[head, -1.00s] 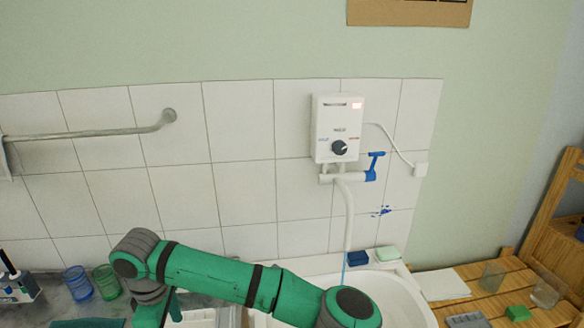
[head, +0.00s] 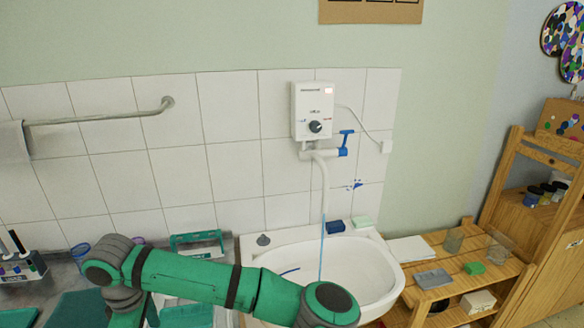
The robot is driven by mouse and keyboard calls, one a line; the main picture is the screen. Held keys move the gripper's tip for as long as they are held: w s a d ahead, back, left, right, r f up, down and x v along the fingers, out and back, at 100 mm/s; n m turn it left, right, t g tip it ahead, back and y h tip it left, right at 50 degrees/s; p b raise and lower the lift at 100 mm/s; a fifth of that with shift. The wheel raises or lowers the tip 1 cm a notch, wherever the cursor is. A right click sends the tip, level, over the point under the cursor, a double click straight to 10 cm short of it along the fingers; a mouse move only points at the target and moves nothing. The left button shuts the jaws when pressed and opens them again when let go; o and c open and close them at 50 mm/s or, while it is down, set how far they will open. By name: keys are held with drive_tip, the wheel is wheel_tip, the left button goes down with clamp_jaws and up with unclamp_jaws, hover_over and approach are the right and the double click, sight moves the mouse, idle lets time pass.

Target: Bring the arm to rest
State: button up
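My green arm (head: 205,284) with dark grey joints reaches across the lower part of the head view, in front of the counter and the sink. My gripper is not visible in this view. The arm hides part of the counter and the sink's left front edge.
A white sink (head: 383,284) stands behind the arm, with thin blue water falling into it from the white water heater (head: 312,110). A wooden shelf (head: 447,262) is to the right. A towel bar (head: 100,117) is on the tiled wall. Two cups (head: 80,252) stand partly hidden behind the arm.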

drive_tip(key=s+a+m+y, duration=0.3)
drive_tip(key=a+y, duration=0.4)
drive_tip(key=a, duration=0.1)
drive_tip(key=s+a+m+y, duration=0.25)
drive_tip(key=a+y, duration=0.35)
drive_tip(key=a, duration=0.3)
drive_tip(key=w+d+f+m+t+y, duration=0.1)
drive_tip(key=w+d+f+m+t, duration=0.25)
drive_tip(key=d+m+t, duration=0.7)
drive_tip(key=s+d+f+m+t+h, duration=0.2)
drive_tip(key=d+f+m+h, duration=0.15)
drive_tip(key=d, duration=0.45)
drive_tip(key=s+d+f+m+t+h, duration=0.25)
drive_tip(key=d+f, duration=0.25)
drive_tip(key=d, duration=0.3)
drive_tip(key=s+d+f+m+h, duration=0.1)
drive_tip(key=s+d+f+h, duration=0.15)
drive_tip(key=s+d, duration=0.35)
drive_tip(key=s+d+f+h, duration=0.1)
drive_tip(key=s+d+h, duration=0.2)
drive_tip(key=d, duration=0.4)
drive_tip(key=s+d+r+n+h, duration=0.2)
drive_tip(key=s+d+r, duration=0.1)
drive_tip(key=s+d, duration=0.7)
drive_tip(key=shift+s+h, duration=0.35)
drive_tip(key=shift+s, duration=0.9)
